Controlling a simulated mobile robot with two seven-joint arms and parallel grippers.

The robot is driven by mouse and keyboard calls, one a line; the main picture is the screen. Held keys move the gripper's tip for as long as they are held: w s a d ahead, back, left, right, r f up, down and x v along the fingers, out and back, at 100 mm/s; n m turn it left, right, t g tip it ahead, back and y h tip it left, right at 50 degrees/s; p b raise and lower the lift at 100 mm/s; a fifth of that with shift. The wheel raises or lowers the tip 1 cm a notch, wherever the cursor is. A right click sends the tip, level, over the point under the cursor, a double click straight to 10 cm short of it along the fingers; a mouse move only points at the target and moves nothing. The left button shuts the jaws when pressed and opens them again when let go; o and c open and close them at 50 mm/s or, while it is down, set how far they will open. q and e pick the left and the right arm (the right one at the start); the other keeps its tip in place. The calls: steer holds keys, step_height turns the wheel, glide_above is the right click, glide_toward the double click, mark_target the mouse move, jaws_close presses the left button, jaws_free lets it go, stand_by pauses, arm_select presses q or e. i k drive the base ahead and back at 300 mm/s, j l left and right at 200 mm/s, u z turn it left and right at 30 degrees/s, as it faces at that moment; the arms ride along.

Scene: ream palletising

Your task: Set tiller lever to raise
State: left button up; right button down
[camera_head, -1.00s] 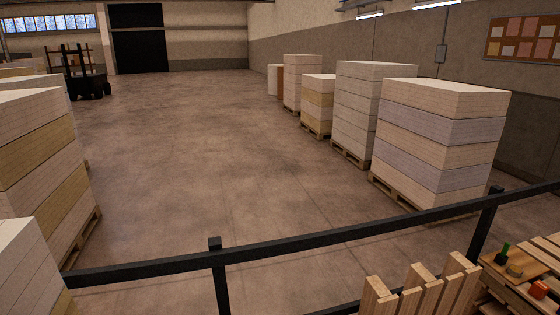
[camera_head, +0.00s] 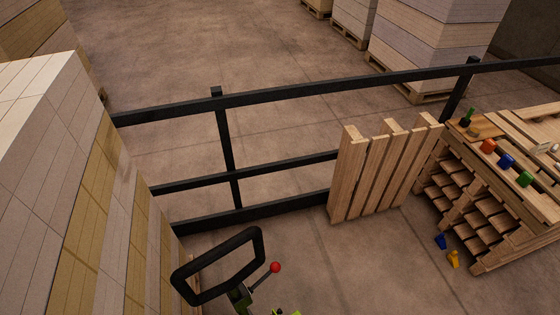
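The tiller's black loop handle (camera_head: 218,267) stands at the bottom of the head view, left of the middle. A thin lever with a red ball knob (camera_head: 275,267) sticks out to the right of it. A bit of the green tiller body (camera_head: 240,297) shows below the handle, and the rest is cut off by the lower edge. Which setting the lever is in, I cannot tell. Neither of my grippers is in view.
A tall ream stack (camera_head: 60,190) stands close on the left of the tiller. A black railing (camera_head: 225,140) runs behind it. An upright wooden pallet (camera_head: 385,170) leans at the railing. A wooden bench (camera_head: 500,190) with coloured items stands right.

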mark_target(275, 266)
steer(key=i+l+u, duration=0.45)
steer(key=l, duration=0.2)
steer(key=i+l+u, duration=0.1)
steer(key=l+u, duration=0.35)
steer(key=l, duration=0.2)
steer(key=i+l+u, duration=0.1)
steer(key=l+u, duration=0.4)
steer(key=l, duration=0.3)
steer(key=l+u, duration=0.45)
steer(key=l, duration=0.3)
steer(key=k, duration=0.05)
